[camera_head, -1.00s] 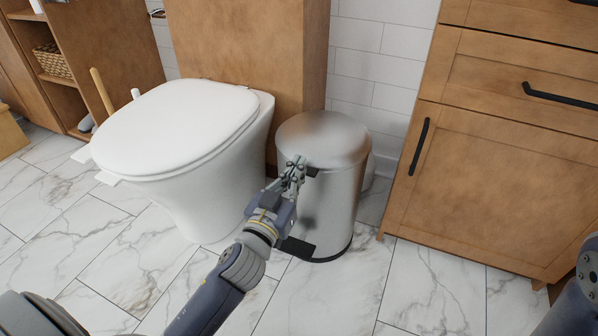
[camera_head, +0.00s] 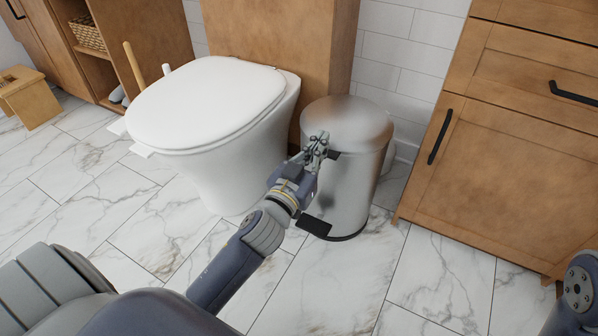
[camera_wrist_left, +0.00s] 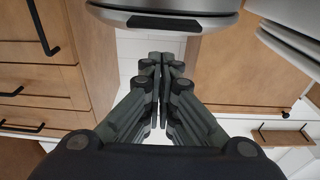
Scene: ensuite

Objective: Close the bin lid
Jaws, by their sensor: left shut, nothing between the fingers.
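The bin (camera_head: 355,195) is a brushed metal cylinder with a black pedal (camera_head: 314,226) at its foot. Its round metal lid (camera_head: 350,118) lies level on top and looks down on the body. A black tab sits at the lid's front edge, and it also shows in the left wrist view (camera_wrist_left: 165,22). My left gripper (camera_head: 320,140) is shut and empty, in front of the lid's front left edge. Its fingers (camera_wrist_left: 162,65) are together just short of the rim; I cannot tell whether they touch it. My right gripper is out of view.
A white toilet (camera_head: 210,110) stands close to the left of the bin. A wooden cabinet (camera_head: 500,170) with black handles stands to the right. A tiled wall is behind. The marble floor (camera_head: 340,290) in front is clear. A wooden stool (camera_head: 30,98) is far left.

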